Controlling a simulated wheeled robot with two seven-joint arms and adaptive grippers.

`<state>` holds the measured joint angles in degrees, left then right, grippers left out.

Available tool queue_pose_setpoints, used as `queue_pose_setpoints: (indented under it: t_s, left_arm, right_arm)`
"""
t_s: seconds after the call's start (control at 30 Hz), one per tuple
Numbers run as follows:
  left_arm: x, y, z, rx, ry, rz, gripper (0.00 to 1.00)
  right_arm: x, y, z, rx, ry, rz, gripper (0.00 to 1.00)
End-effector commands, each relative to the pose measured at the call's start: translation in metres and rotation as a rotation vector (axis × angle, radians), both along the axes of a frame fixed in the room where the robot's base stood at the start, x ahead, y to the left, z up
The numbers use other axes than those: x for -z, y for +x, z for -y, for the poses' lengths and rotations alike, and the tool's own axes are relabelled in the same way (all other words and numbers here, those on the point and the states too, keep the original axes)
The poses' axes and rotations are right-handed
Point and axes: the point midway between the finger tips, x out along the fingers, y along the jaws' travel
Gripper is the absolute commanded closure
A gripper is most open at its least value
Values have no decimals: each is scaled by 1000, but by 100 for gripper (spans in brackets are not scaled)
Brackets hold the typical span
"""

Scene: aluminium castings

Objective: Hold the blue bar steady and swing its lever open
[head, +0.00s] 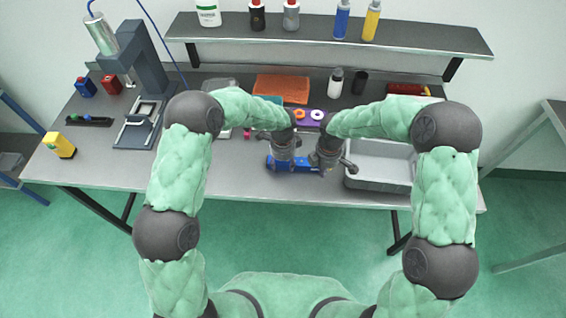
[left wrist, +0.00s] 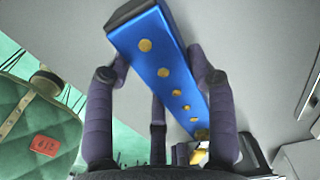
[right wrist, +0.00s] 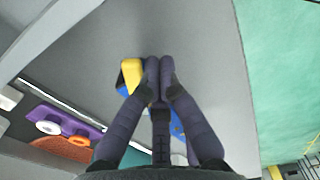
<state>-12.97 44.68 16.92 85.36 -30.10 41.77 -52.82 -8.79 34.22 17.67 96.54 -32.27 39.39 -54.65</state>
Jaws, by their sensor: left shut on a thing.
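The blue bar (head: 303,170) lies near the front edge of the grey table. In the left wrist view the bar (left wrist: 172,70) shows a row of several brass-coloured spots and a dark end. My left gripper (head: 283,160) is shut on the bar, with fingers on both sides of it. My right gripper (head: 325,164) is at the bar's right end. In the right wrist view its fingertips (right wrist: 159,66) are together beside a yellow and black part (right wrist: 132,73), which may be the lever. The fingers hide much of the bar there, and I cannot tell whether they touch that part.
A grey tray (head: 380,179) stands just right of the bar. Behind are an orange cloth (head: 282,88) and a purple plate (head: 308,118) with rings. A press (head: 140,65) and a yellow block (head: 60,145) are at the left. A shelf (head: 330,31) with bottles spans the back.

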Motion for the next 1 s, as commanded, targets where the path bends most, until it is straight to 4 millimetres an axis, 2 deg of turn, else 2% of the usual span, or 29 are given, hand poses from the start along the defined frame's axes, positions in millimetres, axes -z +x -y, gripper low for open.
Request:
queue_pose_setpoints:
  t_s: [1.0]
  left_arm:
    - [0,0,0,0,0,1,81]
  right_arm:
    - [0,10,11,1,0,0,100]
